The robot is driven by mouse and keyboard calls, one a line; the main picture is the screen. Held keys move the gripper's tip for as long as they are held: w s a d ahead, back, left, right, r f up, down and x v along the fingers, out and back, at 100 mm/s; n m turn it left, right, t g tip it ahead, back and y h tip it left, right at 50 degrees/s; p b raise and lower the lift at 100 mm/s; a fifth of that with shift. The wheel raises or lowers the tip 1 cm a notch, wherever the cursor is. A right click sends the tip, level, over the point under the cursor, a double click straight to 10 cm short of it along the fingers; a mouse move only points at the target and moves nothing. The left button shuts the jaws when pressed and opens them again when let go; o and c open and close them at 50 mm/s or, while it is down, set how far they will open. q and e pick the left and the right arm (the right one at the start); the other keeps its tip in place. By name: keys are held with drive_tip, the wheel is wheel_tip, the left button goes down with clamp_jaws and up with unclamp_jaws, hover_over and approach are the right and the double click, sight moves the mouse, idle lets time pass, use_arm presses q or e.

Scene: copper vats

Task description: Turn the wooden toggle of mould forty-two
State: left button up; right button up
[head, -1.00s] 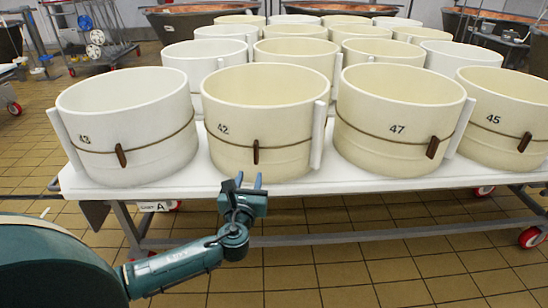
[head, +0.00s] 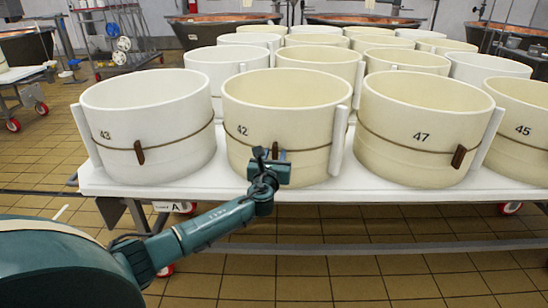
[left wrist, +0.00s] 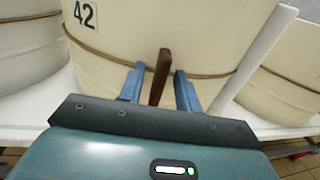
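Mould forty-two (head: 290,110) is a cream round mould near the front of the white table, with a cord around it. Its brown wooden toggle (left wrist: 160,77) sits on the cord, upright with a slight tilt, in the left wrist view. In the head view the toggle is partly hidden behind my gripper. My left gripper (left wrist: 157,88) is open, with one blue finger on each side of the toggle and a gap visible on both sides. I cannot tell how deep the fingers reach. My right gripper is not in view.
Mould 43 (head: 150,115) stands left of mould 42, and mould 47 (head: 420,120) stands right, each with its own toggle. A white upright slat (head: 339,140) is at mould 42's right side. The white table edge (head: 400,197) runs below.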

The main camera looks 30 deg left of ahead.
use_arm(q)
clamp_jaws()
idle(0.5)
drive_tip(key=n, duration=0.4)
drive_tip(key=shift+s+a+f+n+b, duration=0.1)
drive_tip(key=shift+n+b, duration=0.25)
drive_tip(key=shift+n, duration=0.05)
drive_tip(key=n+b, duration=0.1)
drive_tip(key=n, duration=0.3)
drive_tip(key=n+b, duration=0.1)
drive_tip(key=n, duration=0.3)
drive_tip(key=n+b, duration=0.1)
drive_tip(key=n, duration=0.4)
drive_tip(key=shift+s+a+f, duration=0.1)
drive_tip(key=shift+a+f, duration=0.1)
drive_tip(key=shift+f, duration=0.1)
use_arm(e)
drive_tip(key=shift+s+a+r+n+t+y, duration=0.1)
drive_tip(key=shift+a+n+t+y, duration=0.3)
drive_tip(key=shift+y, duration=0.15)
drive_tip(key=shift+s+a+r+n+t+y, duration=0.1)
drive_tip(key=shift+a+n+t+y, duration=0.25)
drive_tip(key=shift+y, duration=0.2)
use_arm(q)
drive_tip(key=shift+n, duration=0.3)
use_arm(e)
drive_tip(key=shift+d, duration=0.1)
